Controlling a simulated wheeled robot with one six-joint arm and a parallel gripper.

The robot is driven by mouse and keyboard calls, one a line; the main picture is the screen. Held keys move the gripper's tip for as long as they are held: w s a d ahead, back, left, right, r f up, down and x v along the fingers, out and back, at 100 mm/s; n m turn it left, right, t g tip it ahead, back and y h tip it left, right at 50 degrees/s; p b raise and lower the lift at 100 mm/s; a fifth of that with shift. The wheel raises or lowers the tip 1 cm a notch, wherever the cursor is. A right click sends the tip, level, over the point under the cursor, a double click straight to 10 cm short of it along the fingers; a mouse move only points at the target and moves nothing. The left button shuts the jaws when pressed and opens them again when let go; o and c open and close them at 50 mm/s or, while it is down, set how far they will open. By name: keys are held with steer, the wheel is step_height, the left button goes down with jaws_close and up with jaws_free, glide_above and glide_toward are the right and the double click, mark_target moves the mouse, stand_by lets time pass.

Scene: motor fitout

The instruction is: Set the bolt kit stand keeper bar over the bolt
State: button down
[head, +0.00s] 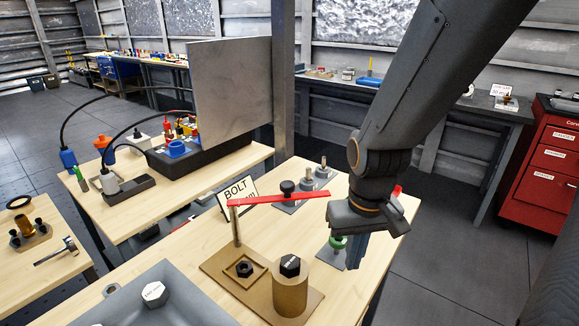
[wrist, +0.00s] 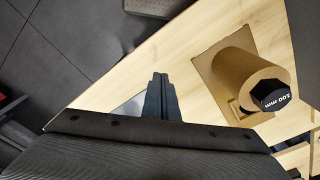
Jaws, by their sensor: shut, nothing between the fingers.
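The bolt kit stand (head: 218,263) is a tan base on the wooden table. A thin post (head: 237,228) rises from its far left. The red keeper bar (head: 262,199) runs from the post top to the right, with a black knob (head: 287,188) on it. A tan cylinder (head: 290,293) on the base has a black hex bolt head (head: 290,265) on top, marked 100 mm in the wrist view (wrist: 270,97). The bar appears higher and behind the bolt. My gripper (head: 357,262) points down, shut and empty, right of the stand. The bar is not visible in the wrist view.
A black hex piece (head: 244,269) sits in a square holder on the base. Behind are a BOLT sign (head: 238,194) and a grey plate with pegs (head: 308,186). A green-collared part (head: 338,242) stands by my gripper. A grey tray (head: 120,310) lies front left.

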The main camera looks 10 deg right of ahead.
steer(key=w+a+r+t+p, duration=0.1)
steer(key=w+a+r, duration=0.4)
steer(key=w+r, duration=0.4)
steer(key=w+a+r+m+t, duration=0.1)
steer(key=w+a+r+t, duration=0.1)
steer(key=w+a+r, duration=0.4)
steer(key=w+r, duration=0.3)
steer(key=r, duration=0.3)
steer(key=shift+w+a+r+m+h+p, duration=0.15)
steer(key=shift+r+m+h+p, duration=0.15)
steer(key=shift+p, duration=0.1)
steer(key=shift+f, duration=0.1)
step_height(320, 180, down, 10)
steer(key=p, duration=0.4)
steer(key=shift+s, duration=0.3)
